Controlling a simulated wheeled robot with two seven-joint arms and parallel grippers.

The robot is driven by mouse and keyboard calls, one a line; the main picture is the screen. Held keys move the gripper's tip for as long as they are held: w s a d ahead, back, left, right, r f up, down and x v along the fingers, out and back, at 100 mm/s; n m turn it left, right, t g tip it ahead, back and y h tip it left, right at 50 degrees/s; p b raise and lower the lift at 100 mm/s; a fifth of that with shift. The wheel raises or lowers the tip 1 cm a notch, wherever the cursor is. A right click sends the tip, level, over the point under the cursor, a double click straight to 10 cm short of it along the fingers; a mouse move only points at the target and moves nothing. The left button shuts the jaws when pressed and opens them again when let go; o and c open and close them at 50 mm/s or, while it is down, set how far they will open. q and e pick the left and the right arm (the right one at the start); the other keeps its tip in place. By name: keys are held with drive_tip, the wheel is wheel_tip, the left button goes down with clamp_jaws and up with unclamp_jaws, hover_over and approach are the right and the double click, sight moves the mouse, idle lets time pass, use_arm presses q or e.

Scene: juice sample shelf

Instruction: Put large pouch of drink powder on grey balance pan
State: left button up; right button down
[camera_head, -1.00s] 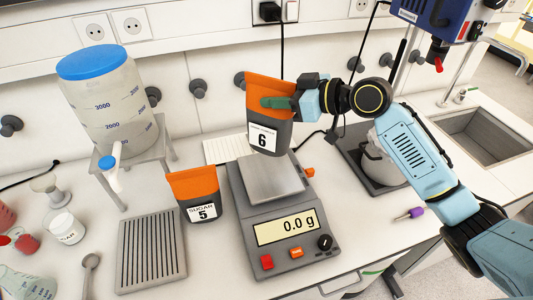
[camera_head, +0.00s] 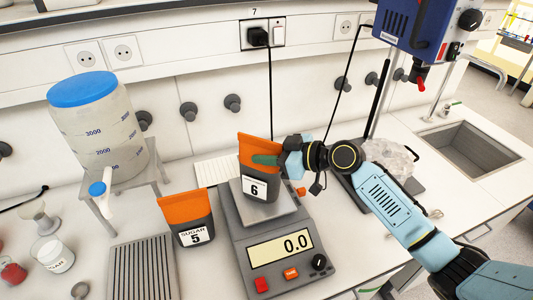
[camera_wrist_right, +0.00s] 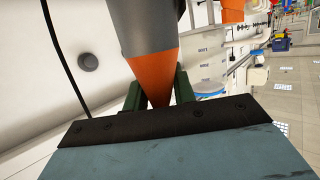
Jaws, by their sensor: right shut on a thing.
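The orange and grey pouch marked 6 (camera_head: 255,188) is upright over the balance pan (camera_head: 287,212) in the head view. Its bottom looks at or very near the pan; I cannot tell if it touches. My right gripper (camera_head: 266,160) is shut on the pouch's orange upper part from the right side. In the right wrist view the gripper (camera_wrist_right: 159,92) pinches the orange end of the pouch (camera_wrist_right: 150,70). The balance (camera_head: 262,250) reads 0.0. Another orange and grey pouch, marked SUGAR 5 (camera_head: 188,218), stands left of the balance. My left gripper is not in view.
A ridged grey rack (camera_head: 142,268) lies left of the balance. A large blue-capped container (camera_head: 95,125) stands on a grey stand behind it. A blue device (camera_head: 425,28) stands at the back right, with a sink (camera_head: 475,150) beyond.

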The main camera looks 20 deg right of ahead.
drive_tip(key=c, duration=1.1)
unclamp_jaws()
drive_tip(key=shift+b+v, duration=1.3)
drive_tip(key=shift+v, duration=4.8)
